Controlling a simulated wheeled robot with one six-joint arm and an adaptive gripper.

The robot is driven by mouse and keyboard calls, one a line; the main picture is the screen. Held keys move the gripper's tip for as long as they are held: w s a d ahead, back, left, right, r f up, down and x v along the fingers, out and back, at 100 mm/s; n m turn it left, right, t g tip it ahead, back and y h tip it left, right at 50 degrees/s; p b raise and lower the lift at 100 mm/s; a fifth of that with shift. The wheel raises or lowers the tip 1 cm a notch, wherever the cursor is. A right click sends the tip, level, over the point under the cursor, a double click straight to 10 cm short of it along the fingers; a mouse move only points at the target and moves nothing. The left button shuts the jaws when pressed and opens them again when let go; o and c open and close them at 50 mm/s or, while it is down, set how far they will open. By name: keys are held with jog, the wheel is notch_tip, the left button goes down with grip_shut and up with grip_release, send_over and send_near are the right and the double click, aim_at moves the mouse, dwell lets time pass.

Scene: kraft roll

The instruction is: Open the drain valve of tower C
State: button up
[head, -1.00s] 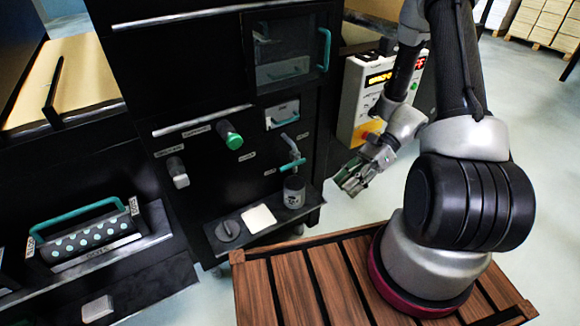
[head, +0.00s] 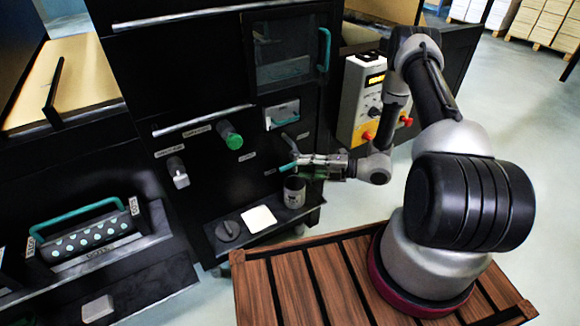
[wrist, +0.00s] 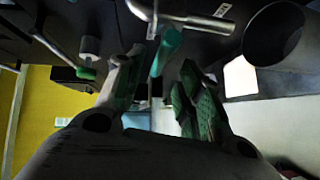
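The drain valve's teal lever (head: 289,166) is on the black front panel, above a dark cup (head: 294,195). In the wrist view the teal lever (wrist: 166,48) hangs from a metal pipe (wrist: 180,17) and points toward the gap between my fingers. My gripper (head: 302,161) is at the lever, reaching in from the right. In the wrist view my gripper (wrist: 160,88) has its green-padded fingers apart, one on each side of the lever's end. I cannot tell whether a finger touches it. The cup's round mouth (wrist: 276,33) shows at upper right.
A green-capped knob (head: 230,136) and a grey-tipped knob (head: 178,173) stick out to the left. A white pad (head: 258,218) and a black dial (head: 228,231) sit on the ledge left of the cup. A control box (head: 364,97) stands behind my arm.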

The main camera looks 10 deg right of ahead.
aim_at(294, 166)
jog(key=x, duration=0.6)
jog(key=shift+s, duration=0.1)
grip_shut()
